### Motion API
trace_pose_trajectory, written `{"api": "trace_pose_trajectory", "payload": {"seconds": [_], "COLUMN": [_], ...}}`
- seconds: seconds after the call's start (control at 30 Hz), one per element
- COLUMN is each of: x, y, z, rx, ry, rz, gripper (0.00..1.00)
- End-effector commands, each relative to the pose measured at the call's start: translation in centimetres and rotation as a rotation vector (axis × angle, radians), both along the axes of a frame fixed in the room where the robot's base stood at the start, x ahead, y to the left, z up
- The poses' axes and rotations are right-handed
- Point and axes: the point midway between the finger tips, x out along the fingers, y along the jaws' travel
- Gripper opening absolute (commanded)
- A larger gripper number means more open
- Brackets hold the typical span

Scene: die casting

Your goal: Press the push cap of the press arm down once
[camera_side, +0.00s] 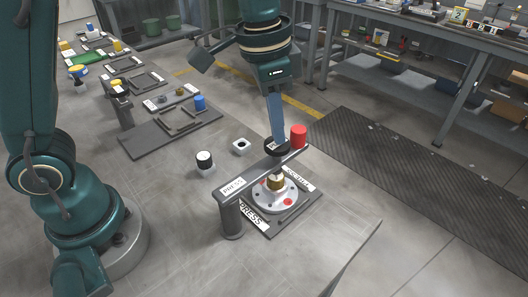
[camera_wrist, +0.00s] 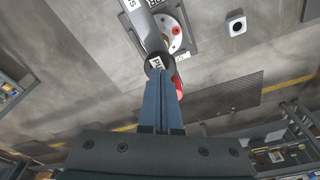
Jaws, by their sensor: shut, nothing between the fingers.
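The press arm (camera_side: 258,171) is a grey bar labelled PRESS, reaching from a dark post (camera_side: 231,214) over a round metal die (camera_side: 274,195). A black round push cap (camera_side: 270,147) sits near the bar's far end; in the wrist view the cap (camera_wrist: 151,62) bears a partly hidden label. My gripper (camera_side: 279,139) points down with its fingers shut and empty. Its tips are at the cap, hiding part of it; in the wrist view my gripper (camera_wrist: 160,73) overlaps the cap's edge. I cannot tell whether they touch. The bar looks raised above the die.
A black-and-white knob (camera_side: 205,162) and a pale square block (camera_side: 241,147) are on the table to the left. Trays and small parts lie farther back. The table's front is clear.

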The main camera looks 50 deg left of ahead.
Motion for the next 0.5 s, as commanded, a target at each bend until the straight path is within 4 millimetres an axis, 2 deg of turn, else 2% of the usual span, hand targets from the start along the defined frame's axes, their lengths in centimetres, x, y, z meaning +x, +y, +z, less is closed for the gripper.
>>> {"api": "trace_pose_trajectory", "payload": {"seconds": [0.5], "x": [0.0], "y": [0.0], "z": [4.1], "rx": [-0.001], "ry": [-0.004], "rz": [0.0], "gripper": [0.0]}}
